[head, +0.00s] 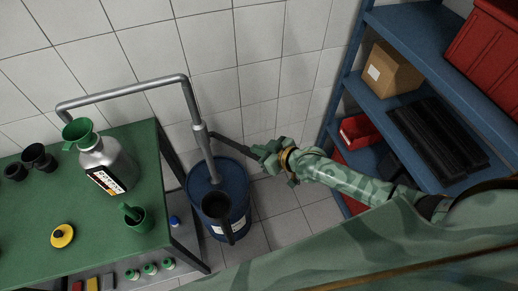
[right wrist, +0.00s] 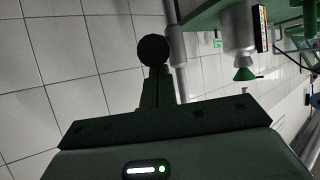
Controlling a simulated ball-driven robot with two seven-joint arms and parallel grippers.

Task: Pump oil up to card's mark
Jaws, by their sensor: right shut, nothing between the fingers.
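A blue oil drum (head: 238,190) stands on the floor right of the green table. A grey pump pipe (head: 130,91) rises from it and arches left, its open end above a green funnel (head: 77,130) in a silver can (head: 108,155). The can carries a label with dark print (head: 104,181); no level is readable. The dark pump lever (head: 232,144) slants down right to my right gripper (head: 262,153), shut and empty at the lever's end. In the right wrist view a black round knob (right wrist: 153,49) shows just beyond the fingers; contact is unclear. My left gripper is out of view.
The green table (head: 40,205) holds dark cups (head: 38,157), a green cup (head: 134,216) and a yellow disc (head: 62,236). A dark funnel-like piece (head: 216,206) sits on the drum. A blue shelf (head: 400,22) with a cardboard box (head: 391,70) stands at right.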

